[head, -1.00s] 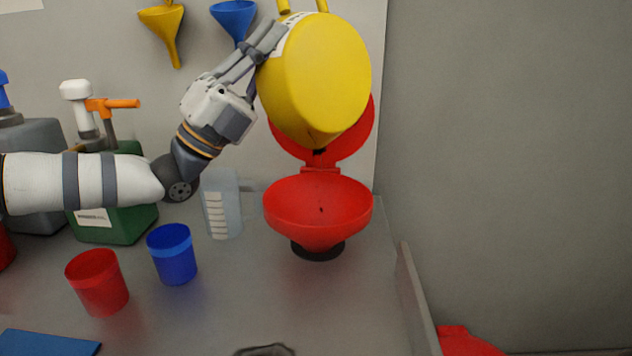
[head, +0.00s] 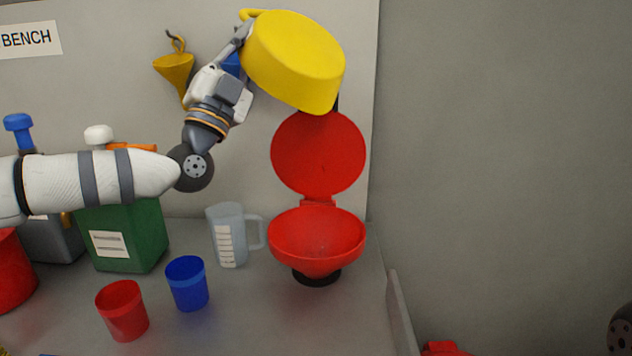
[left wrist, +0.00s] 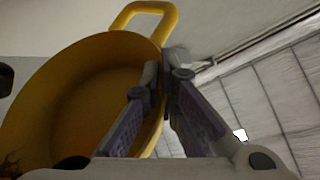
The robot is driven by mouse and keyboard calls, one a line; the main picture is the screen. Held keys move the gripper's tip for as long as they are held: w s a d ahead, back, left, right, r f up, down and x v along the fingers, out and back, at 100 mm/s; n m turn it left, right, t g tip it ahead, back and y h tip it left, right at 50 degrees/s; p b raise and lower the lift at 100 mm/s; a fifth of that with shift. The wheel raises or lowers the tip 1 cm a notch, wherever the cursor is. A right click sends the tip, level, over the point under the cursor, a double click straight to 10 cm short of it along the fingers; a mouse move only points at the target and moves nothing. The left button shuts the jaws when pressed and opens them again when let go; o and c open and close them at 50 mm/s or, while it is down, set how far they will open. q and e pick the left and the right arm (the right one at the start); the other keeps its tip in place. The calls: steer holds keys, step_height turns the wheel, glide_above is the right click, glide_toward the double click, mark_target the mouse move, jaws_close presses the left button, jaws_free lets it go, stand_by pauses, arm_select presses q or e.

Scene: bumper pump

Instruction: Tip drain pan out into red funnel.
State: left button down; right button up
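The yellow drain pan (head: 293,60) is in the air at the top of the head view, tilted with its underside toward the camera. The red funnel (head: 316,250) stands upright on the bench below it, hinged lid raised behind. My left gripper (head: 242,38) is shut on the pan's rim. In the left wrist view, the gripper (left wrist: 165,78) has one finger inside the pan (left wrist: 75,95) and one outside, close to the looped handle. A little dark residue shows at the pan's lower left inside.
A clear measuring jug (head: 231,238), a blue cup (head: 187,285) and a red cup (head: 123,312) stand left of the funnel. A green container (head: 125,235) stands behind them. A yellow funnel (head: 175,68) hangs on the back panel. A low edge (head: 398,310) bounds the bench at right.

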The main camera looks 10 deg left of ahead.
arm_select(q)
steer(key=n+y, duration=0.3)
steer(key=shift+w+a, duration=0.4)
steer(key=shift+f, duration=0.3)
steer(key=shift+s+r, duration=0.1)
steer(key=shift+r, duration=0.4)
steer(key=f+m+h, duration=0.1)
steer(key=d+m+h+b, duration=0.1)
steer(key=m, duration=0.1)
steer(key=shift+f+h, duration=0.35)
steer(key=shift+h, duration=0.05)
steer(key=r+m+h, duration=0.1)
steer(key=m+h, duration=0.1)
steer(key=shift+s+d+r+h, duration=0.3)
steer(key=shift+s+d+r, duration=0.05)
steer(key=shift+s, duration=0.05)
steer(key=shift+s+r, duration=0.2)
steer(key=shift+r, duration=0.15)
arm_select(e)
steer(key=shift+s+f, duration=0.2)
steer(key=shift+f, duration=0.05)
